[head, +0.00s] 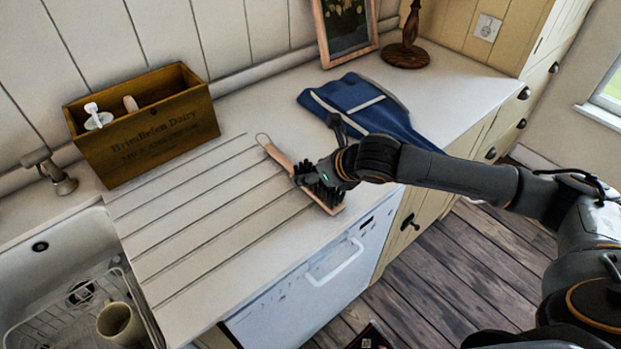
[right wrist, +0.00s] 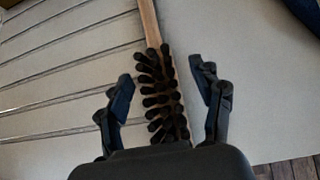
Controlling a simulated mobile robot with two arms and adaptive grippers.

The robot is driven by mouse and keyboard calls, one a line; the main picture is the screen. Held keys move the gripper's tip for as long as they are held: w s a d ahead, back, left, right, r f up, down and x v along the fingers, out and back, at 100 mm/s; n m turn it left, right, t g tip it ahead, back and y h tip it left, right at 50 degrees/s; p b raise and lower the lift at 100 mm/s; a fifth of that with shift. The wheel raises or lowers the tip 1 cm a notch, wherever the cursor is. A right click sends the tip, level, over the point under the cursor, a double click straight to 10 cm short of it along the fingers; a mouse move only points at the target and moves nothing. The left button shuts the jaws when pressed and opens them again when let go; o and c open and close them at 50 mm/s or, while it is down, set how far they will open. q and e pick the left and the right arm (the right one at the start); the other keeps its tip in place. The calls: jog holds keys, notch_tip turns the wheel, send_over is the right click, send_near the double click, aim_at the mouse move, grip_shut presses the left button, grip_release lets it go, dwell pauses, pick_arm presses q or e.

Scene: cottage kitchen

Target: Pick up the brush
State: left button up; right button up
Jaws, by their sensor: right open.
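The brush (head: 279,156) lies on the white counter beside the grooved drainer. It has a pale wooden handle with a wire loop at the far end and dark bristles. In the right wrist view the bristled head (right wrist: 160,95) shows between the two open fingers, with a gap on each side, and its handle runs away to the top. My right gripper (head: 308,178) is over the bristled head and hides part of it in the head view. The right gripper (right wrist: 166,95) is open and holds nothing. My left gripper is not in view.
A wooden box (head: 150,131) with items stands behind the drainer. A blue cloth (head: 365,105) lies right of the brush. The sink (head: 60,262) with a rack and a mug (head: 120,323) is at left. The counter's front edge is close to the brush head.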

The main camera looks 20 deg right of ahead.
jog(key=x, duration=0.4)
jog(key=shift+a+f, duration=0.1)
jog(key=shift+a, duration=0.1)
jog(key=c, duration=1.3)
jog(key=shift+c, duration=0.3)
jog(key=shift+r, duration=0.2)
